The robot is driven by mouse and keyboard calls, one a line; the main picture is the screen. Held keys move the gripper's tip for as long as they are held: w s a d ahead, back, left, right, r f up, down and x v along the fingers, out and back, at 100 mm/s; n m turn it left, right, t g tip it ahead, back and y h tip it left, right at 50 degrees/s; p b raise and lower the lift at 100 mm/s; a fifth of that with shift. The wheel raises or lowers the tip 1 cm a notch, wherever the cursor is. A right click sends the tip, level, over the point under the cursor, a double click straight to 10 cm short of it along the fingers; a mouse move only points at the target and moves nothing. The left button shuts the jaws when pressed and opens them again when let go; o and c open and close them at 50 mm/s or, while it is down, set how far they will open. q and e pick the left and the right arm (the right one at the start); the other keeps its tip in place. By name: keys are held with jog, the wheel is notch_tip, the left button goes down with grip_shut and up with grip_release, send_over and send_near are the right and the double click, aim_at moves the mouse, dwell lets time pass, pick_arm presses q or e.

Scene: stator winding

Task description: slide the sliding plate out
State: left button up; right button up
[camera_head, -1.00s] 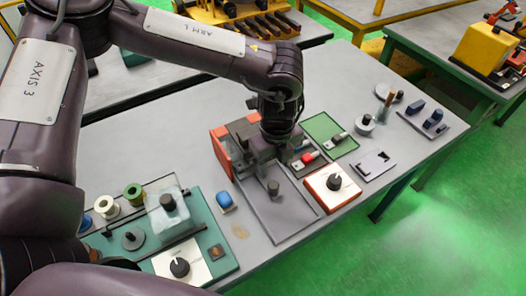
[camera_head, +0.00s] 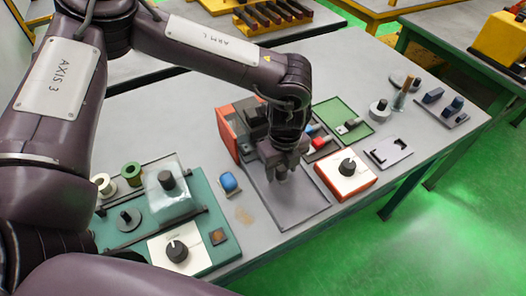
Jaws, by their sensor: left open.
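The grey sliding plate (camera_head: 290,208) lies flat on the table, reaching toward the front from a red-sided housing (camera_head: 227,133). My left gripper (camera_head: 282,177) points down over the back part of the plate, where the plate's dark knob stands. Its jaws are open around or just above the knob. The knob is mostly hidden by the gripper, so I cannot tell whether they touch. My right gripper is not in view.
A red-edged box with a black dial (camera_head: 345,175) stands close to the right of the plate. A teal board (camera_head: 222,237) with spools and a clear cover is at the left, with a blue piece (camera_head: 229,183) beside it. The table is clear in front of the plate.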

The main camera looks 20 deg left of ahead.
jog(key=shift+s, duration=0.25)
pick_arm(q)
jog(key=c, duration=0.7)
jog(key=shift+s+d+p, duration=0.25)
jog(key=shift+s+d, duration=0.8)
jog(key=shift+d, duration=0.25)
jog(key=shift+s+d+p, duration=0.3)
jog(key=shift+s+d, duration=0.7)
jog(key=shift+d, duration=0.35)
jog(key=shift+s+d+p, duration=0.25)
jog(key=shift+s+d, duration=0.8)
jog(key=shift+d, duration=0.25)
jog(key=o, duration=0.7)
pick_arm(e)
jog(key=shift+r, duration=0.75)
pick_arm(q)
jog(key=shift+r, duration=0.1)
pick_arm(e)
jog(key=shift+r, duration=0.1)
pick_arm(q)
notch_tip(320, 180, up, 6)
jog(key=p, duration=0.4)
jog(key=shift+p, duration=0.35)
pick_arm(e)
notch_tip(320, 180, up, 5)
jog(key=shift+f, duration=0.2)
